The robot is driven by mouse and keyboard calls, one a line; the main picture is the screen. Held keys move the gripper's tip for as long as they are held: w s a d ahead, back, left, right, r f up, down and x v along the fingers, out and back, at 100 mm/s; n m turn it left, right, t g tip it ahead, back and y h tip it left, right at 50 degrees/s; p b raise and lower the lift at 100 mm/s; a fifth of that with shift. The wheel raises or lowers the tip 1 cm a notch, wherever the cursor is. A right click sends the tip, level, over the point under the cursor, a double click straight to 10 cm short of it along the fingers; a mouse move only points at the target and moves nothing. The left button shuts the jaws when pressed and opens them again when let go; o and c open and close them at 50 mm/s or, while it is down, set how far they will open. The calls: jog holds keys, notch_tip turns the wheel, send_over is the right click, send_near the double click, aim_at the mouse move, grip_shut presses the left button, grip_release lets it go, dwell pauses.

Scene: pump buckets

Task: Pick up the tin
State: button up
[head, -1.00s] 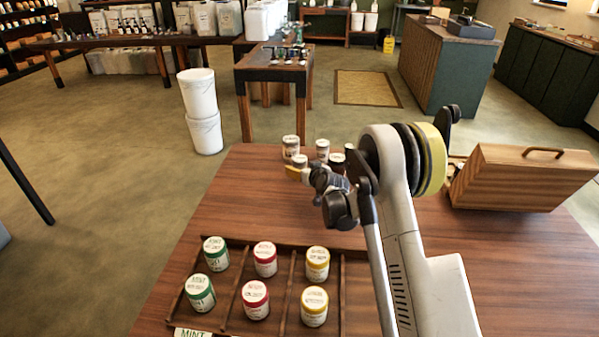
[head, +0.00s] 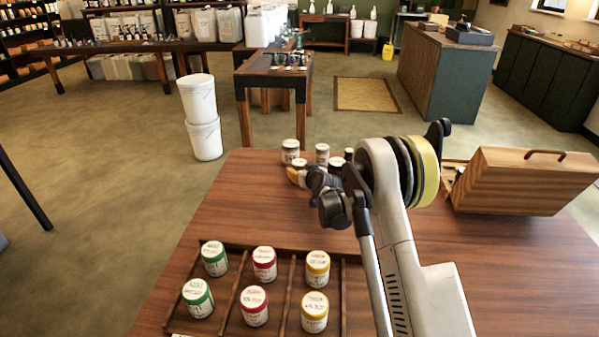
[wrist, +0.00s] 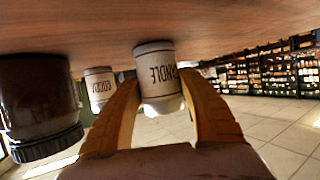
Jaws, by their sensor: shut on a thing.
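The tin is a small pale cylinder with "NDLE" legible on its label. It shows in the wrist view (wrist: 155,72), upside down in the picture, between the two yellow fingers of my gripper (wrist: 165,95). The fingers are shut on its sides. Its base is at or very near the wooden tabletop; I cannot tell if it is lifted. In the head view my gripper (head: 297,175) is at the far part of the table, and the tin (head: 299,163) is partly hidden behind it.
Other tins (head: 290,150) stand close behind the held one. A dark jar (wrist: 38,105) is near my gripper in the wrist view. A divided wooden tray (head: 233,291) with several colored-lid jars is in front. A wooden case (head: 520,180) stands right.

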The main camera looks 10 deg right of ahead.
aim_at(301, 162)
jog(key=r+p, duration=0.2)
jog(key=r, duration=0.2)
jog(key=shift+w+d+r+p, duration=0.2)
jog(key=shift+d+r+p, duration=0.05)
jog(key=shift+r+p, duration=0.15)
jog(key=w+d+r+p, duration=0.4)
jog(key=w+d+r, duration=0.2)
jog(key=w+d, duration=0.1)
jog(key=shift+d, duration=0.65)
